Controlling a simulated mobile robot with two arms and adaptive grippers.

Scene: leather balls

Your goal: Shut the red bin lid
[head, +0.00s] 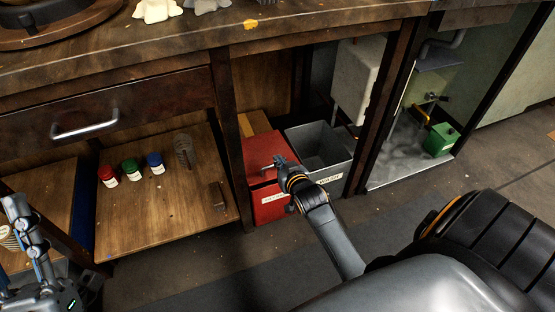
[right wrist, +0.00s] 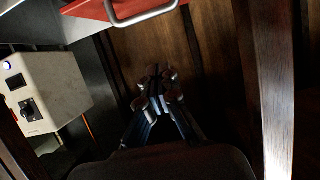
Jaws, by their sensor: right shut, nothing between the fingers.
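The red bin (head: 270,208) stands on the floor in the open bay under the workbench, with a pale label on its front. Its red lid (head: 262,150) shows above the front; I cannot tell whether it lies fully flat. In the right wrist view the red lid (right wrist: 95,10) is at the top edge, with its metal handle (right wrist: 145,17). My right gripper (head: 272,164) is over the bin in front of the lid, shut and empty; its fingertips also show in the right wrist view (right wrist: 157,78). My left gripper (head: 14,208) is at the left edge, partly cut off.
A grey bin (head: 318,138) stands open beside the red one. Wooden posts (head: 229,150) frame the bay. Red, green and blue jars (head: 131,168) stand on the shelf to the left. A pale box (head: 357,80) hangs at the back. The floor in front is clear.

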